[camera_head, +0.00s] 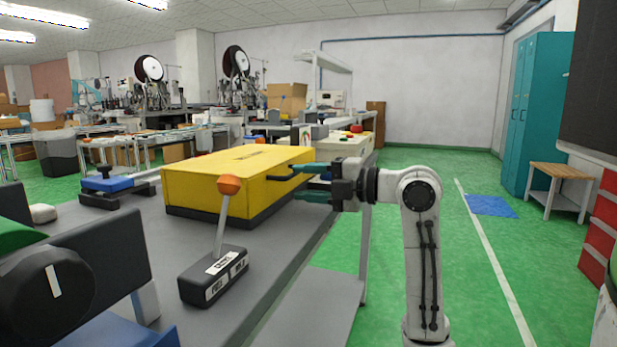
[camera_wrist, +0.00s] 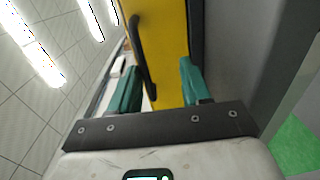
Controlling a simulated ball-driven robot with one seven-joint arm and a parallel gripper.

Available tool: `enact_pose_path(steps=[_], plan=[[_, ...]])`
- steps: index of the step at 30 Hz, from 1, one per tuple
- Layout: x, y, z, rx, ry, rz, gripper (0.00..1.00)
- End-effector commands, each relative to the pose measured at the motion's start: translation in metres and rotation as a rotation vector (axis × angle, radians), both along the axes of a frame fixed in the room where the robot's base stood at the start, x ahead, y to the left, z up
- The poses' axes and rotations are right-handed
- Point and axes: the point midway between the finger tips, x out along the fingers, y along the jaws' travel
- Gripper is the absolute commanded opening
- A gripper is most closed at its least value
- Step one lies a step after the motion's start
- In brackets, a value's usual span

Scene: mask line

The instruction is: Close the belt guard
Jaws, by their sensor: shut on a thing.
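The belt guard (camera_head: 235,172) is a long yellow box-shaped cover. It lies level over a dark base on the grey bench, and I see no open gap along its lower edge. Its black bar handle (camera_head: 285,174) is on the right end, and it also shows in the wrist view (camera_wrist: 139,58). My gripper (camera_head: 299,183) is at that right end, one teal finger above the other, wide apart. In the wrist view the yellow guard lies between the fingers (camera_wrist: 158,82), and the handle is close to the left finger. The exact contact is hidden.
A grey control box (camera_head: 212,277) with an orange-knobbed lever (camera_head: 228,186) stands in front of the guard. A black panel with a knob (camera_head: 47,293) is at the lower left. A blue block (camera_head: 107,181) lies left of the guard.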

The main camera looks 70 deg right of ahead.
Motion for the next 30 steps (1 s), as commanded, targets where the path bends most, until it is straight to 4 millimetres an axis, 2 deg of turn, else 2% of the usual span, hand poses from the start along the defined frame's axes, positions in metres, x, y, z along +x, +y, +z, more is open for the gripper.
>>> enact_pose_path(steps=[1,3,12,16,30], plan=[[0.004,0.001,-0.011,0.015,0.022,0.010,0.30],[0.005,0.001,-0.011,0.015,0.022,0.010,0.36],[0.005,0.002,-0.010,0.016,0.022,0.011,0.36],[-0.003,0.001,-0.008,0.016,0.020,0.010,0.36],[-0.087,-0.003,0.004,0.008,0.006,0.000,0.36]])
